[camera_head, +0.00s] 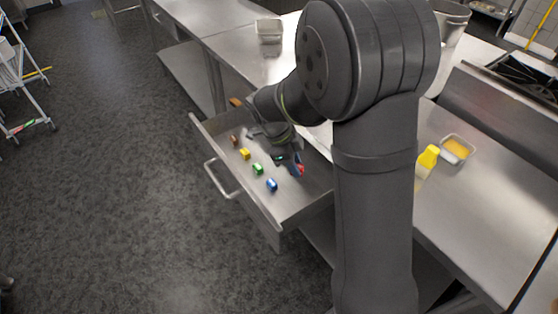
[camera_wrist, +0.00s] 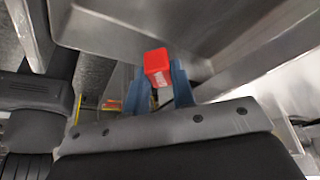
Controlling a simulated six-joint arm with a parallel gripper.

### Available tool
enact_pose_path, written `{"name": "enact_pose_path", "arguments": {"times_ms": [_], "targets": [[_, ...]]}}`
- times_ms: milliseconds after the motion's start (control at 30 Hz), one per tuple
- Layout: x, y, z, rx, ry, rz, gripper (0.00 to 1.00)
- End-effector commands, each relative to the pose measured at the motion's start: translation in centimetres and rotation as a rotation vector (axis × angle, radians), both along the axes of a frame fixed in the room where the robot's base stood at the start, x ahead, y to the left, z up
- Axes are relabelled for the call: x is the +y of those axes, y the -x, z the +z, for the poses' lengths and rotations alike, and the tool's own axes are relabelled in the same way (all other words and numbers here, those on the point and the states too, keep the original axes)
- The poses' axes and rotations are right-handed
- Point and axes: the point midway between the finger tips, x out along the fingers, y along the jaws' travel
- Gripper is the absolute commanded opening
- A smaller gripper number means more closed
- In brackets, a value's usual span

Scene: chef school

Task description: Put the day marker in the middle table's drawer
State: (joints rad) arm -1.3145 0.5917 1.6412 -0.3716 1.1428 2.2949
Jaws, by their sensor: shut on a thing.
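The middle table's drawer (camera_head: 207,143) is pulled open in the head view. My gripper (camera_head: 295,163) is over the drawer's right part, its blue fingers shut on a small red block, seemingly the day marker (camera_head: 301,170). In the wrist view the red marker (camera_wrist: 156,66) sits between the two fingertips of my gripper (camera_wrist: 160,85), with pale print on one face. Metal surfaces lie beyond it. I cannot tell whether the marker touches the drawer floor.
In the drawer lie a brown-orange block (camera_head: 234,140), a yellow block (camera_head: 244,154), a green block (camera_head: 257,169) and a blue block (camera_head: 271,185) in a row.

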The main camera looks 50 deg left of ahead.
Motion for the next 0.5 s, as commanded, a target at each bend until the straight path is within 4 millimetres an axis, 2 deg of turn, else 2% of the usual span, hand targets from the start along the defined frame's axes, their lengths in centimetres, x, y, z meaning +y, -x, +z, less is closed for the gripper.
{"name": "enact_pose_path", "arguments": {"times_ms": [33, 100, 267, 500], "targets": [[-0.1, 0.0, -1.4, 0.001, 0.004, 0.001, 0.01], [0.0, 0.0, -2.7, 0.000, 0.003, 0.001, 0.01], [0.0, 0.0, -4.8, 0.001, 0.002, -0.001, 0.01], [0.0, 0.0, -9.2, 0.001, 0.003, 0.001, 0.01]]}}
